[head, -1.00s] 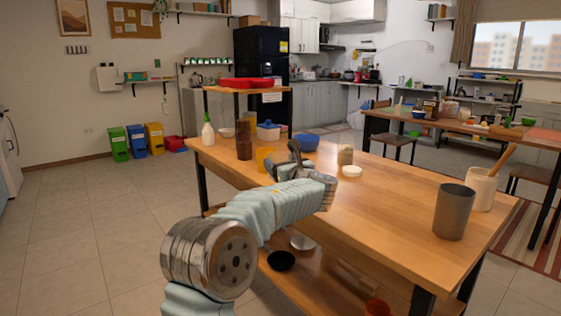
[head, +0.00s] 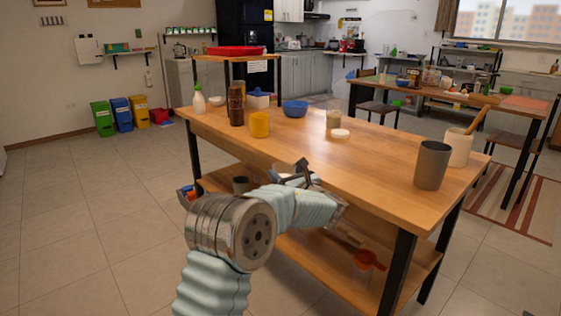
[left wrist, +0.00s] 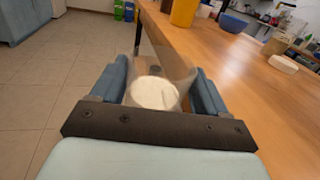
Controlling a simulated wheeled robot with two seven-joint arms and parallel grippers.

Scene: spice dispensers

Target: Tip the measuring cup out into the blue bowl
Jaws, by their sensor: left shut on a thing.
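The measuring cup (left wrist: 155,92) is a clear cup with white contents. In the left wrist view it sits upright or nearly so between the two blue-grey fingers of my left gripper (left wrist: 158,82), which is shut on it. In the head view my left gripper (head: 302,172) is at the table's front edge, partly hidden by my own arm, and the cup cannot be made out. The blue bowl (head: 295,109) stands on the table, well beyond the gripper. It also shows at the top of the left wrist view (left wrist: 233,22). My right gripper is not in view.
The wooden table (head: 345,178) has bare room in its middle. A yellow cup (head: 260,125) and brown jar (head: 236,108) stand left of the bowl. A small jar (head: 333,122) and white lid (head: 341,134) lie right of it. A grey tumbler (head: 432,166) stands far right.

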